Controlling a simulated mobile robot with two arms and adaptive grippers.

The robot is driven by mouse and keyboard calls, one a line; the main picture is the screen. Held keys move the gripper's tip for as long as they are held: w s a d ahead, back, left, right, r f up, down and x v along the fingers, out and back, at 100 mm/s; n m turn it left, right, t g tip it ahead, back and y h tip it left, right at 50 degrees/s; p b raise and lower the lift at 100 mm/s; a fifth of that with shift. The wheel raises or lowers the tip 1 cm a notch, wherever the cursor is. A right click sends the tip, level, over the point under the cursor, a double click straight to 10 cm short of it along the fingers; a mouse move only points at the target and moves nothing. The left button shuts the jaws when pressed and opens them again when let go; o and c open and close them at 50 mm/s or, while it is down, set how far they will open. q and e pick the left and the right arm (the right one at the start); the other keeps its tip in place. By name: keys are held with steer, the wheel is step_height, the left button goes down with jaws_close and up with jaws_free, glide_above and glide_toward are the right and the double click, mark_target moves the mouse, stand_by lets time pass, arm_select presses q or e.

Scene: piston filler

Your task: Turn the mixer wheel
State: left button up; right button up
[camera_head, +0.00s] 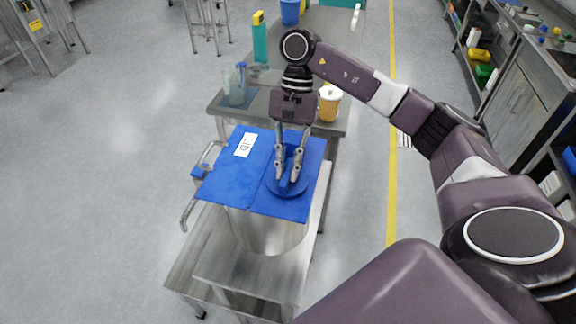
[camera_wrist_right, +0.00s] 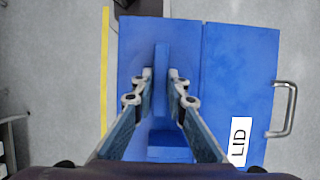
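The mixer wheel (camera_head: 287,190) is a blue disc with a raised blue bar across it, on the blue lid top of a steel hopper (camera_head: 268,232). In the right wrist view the bar of the wheel (camera_wrist_right: 161,75) runs upright between my fingers. My right gripper (camera_head: 290,178) points down over the wheel. In the wrist view the right gripper (camera_wrist_right: 160,82) has its fingers apart, one on each side of the bar, with narrow gaps visible. Part of the wheel is hidden behind the fingers. My left gripper is not in view.
A lid panel (camera_head: 228,172) marked LID, with a metal handle (camera_wrist_right: 286,110), adjoins the wheel's panel. Behind, a metal table (camera_head: 222,104) holds a yellow-orange jar (camera_head: 329,104), a teal bottle (camera_head: 260,42) and clear containers (camera_head: 238,90). Floor at left is open.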

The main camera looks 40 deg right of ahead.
jaws_close()
